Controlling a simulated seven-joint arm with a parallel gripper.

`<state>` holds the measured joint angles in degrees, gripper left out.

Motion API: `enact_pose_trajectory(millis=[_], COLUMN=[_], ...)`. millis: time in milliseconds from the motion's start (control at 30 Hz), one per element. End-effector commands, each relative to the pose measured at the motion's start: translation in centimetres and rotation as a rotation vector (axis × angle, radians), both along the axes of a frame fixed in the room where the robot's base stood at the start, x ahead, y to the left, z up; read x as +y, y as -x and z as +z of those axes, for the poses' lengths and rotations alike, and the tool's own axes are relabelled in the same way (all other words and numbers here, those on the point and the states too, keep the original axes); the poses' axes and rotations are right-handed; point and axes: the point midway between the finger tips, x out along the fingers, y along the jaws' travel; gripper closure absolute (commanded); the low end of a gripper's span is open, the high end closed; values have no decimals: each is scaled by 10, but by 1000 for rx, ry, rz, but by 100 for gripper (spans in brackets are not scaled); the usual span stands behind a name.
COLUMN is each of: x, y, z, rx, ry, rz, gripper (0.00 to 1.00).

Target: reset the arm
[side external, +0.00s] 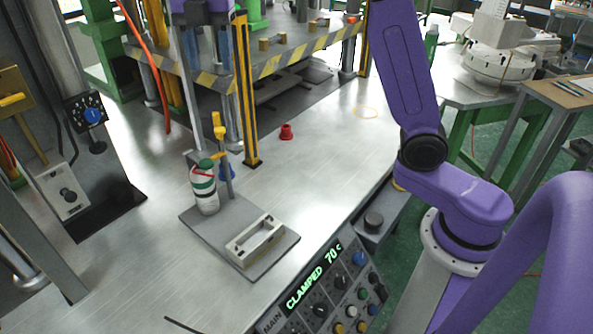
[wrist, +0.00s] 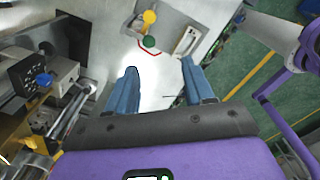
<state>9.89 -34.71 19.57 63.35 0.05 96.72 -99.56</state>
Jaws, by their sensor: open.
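My gripper (wrist: 163,88) shows in the wrist view with its two blue fingers spread apart and nothing between them. It is outside the side external view, where only my purple arm shows. The fingers point over the metal table (side external: 330,140), toward a grey plate (side external: 190,219). On that plate stands a white bottle (side external: 204,196) with a green cap, and a metal frame (side external: 255,240) lies beside it. The green cap (wrist: 149,41) and the frame (wrist: 187,40) also show beyond the fingertips in the wrist view, apart from them.
A yellow-handled valve post (side external: 219,130) rises behind the bottle. A small red cup (side external: 287,131) stands on the table. A control panel (side external: 325,290) at the front reads "CLAMPED 70 c". A press with yellow-black edges (side external: 245,90) stands at the back. The table's right part is mostly clear.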

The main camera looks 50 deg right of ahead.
Motion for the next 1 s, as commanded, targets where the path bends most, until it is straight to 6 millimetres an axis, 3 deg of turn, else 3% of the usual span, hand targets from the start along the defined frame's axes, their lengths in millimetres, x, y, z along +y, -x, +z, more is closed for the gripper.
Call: enact_pose_trajectory(millis=[200, 467, 800, 1000], x=[10, 4, -37, -69], y=[58, 136, 246, 297], z=[-27, -67, -127, -159], rx=[-1, -3, 2, 7], ry=[-4, -13, -24, -30], rz=[-212, -474, -816, -983], gripper=[48, 48, 48, 48])
